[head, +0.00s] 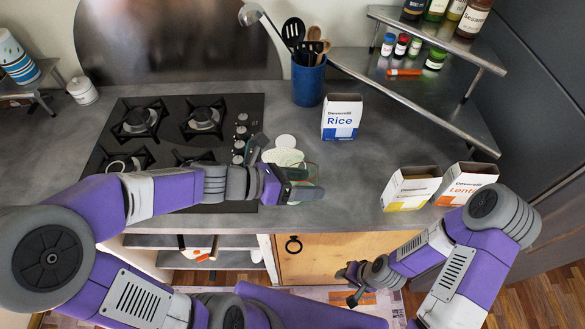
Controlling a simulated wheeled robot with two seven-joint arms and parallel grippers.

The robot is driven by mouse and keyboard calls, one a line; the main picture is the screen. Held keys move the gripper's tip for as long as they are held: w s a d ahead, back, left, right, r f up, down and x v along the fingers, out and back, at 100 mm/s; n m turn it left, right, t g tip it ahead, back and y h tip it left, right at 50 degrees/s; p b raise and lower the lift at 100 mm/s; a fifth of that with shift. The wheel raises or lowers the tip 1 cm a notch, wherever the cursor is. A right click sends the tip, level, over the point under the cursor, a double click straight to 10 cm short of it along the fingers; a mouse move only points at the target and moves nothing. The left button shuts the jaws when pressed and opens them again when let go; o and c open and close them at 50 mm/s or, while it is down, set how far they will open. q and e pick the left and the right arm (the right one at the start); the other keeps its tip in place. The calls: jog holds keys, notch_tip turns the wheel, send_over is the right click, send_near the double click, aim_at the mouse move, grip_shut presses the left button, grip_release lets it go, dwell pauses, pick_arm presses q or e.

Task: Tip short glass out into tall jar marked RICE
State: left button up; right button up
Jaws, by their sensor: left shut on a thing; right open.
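My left gripper (298,182) is over the counter's front part, right of the hob, and is shut on a clear short glass (311,170). The glass shows only as a faint greenish outline; the gripper hides much of it, so its tilt and contents cannot be told. A pale round thing (283,156) lies just behind the gripper, partly covered; I cannot tell if it is the jar. No jar with a readable RICE mark shows. My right gripper (351,286) is open and empty, low in front of the cabinet door.
A Rice carton (342,118) stands behind and right of the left gripper. A yellow-and-white carton (410,188) and a Lentils carton (466,183) stand at right. A white disc (286,141), a blue utensil pot (309,83) and the hob (174,131) are also there. The counter's middle right is clear.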

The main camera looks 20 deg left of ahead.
pick_arm(q)
notch_tip(320, 180, down, 7)
jog(key=s+d+m+t+y+b, duration=0.1)
jog(key=s+m+t+b, duration=0.1)
jog(key=b, duration=1.1)
jog(key=shift+d+m, duration=0.2)
jog(key=shift+m, duration=0.4)
